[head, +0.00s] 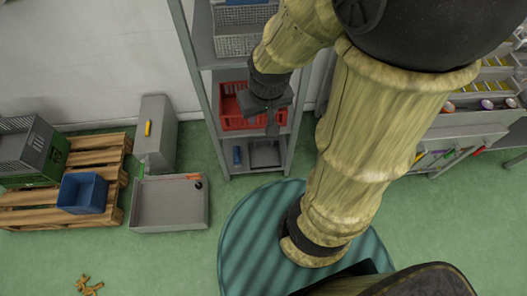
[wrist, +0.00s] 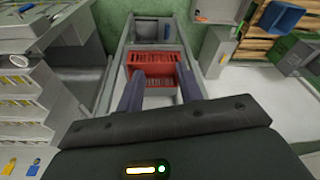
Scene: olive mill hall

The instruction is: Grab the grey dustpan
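A dark grey, flat, tray-like thing (head: 264,154), which looks like the grey dustpan, lies on the lowest shelf of the rack, right of a small blue object. My gripper (head: 272,128) hangs above it in the head view, in front of the red crate (head: 233,108) on the shelf over it. In the wrist view my gripper (wrist: 160,88) has its two dark fingers wide apart with nothing between them. The red crate (wrist: 153,66) shows beyond the fingertips.
The grey metal rack (head: 199,90) has uprights and shelf edges close around my gripper. A wire basket (head: 236,46) sits higher up. Left on the floor are a grey open bin (head: 150,218), a grey box (head: 158,125) and a wooden pallet (head: 105,218). A workbench (head: 470,125) stands right.

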